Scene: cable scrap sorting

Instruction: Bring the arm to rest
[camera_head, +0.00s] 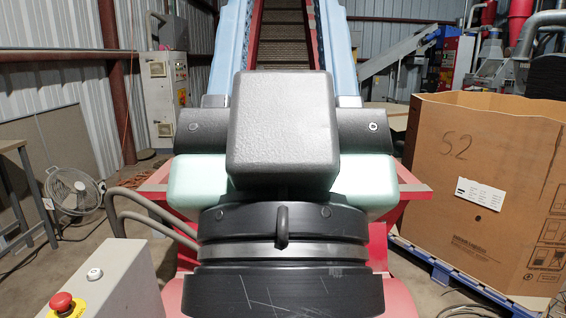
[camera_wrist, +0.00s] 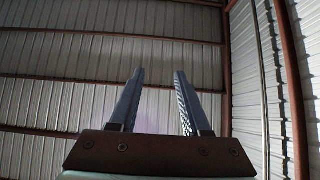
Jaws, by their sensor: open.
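My gripper (camera_wrist: 158,75) shows in the wrist view with its two long fingers apart and nothing between them. It points toward the corrugated metal wall and roof, with no scrap or cable near the fingertips. In the head view my own dark arm links fill the middle of the picture, and my gripper cannot be made out there. The arm hides much of the area straight ahead.
A large cardboard box (camera_head: 485,180) marked S2 stands at the right on a blue pallet (camera_head: 440,268). A conveyor (camera_head: 282,40) rises behind the arm. At the left are a fan (camera_head: 74,190), an electrical cabinet (camera_head: 163,90) and a control box with a red button (camera_head: 62,302).

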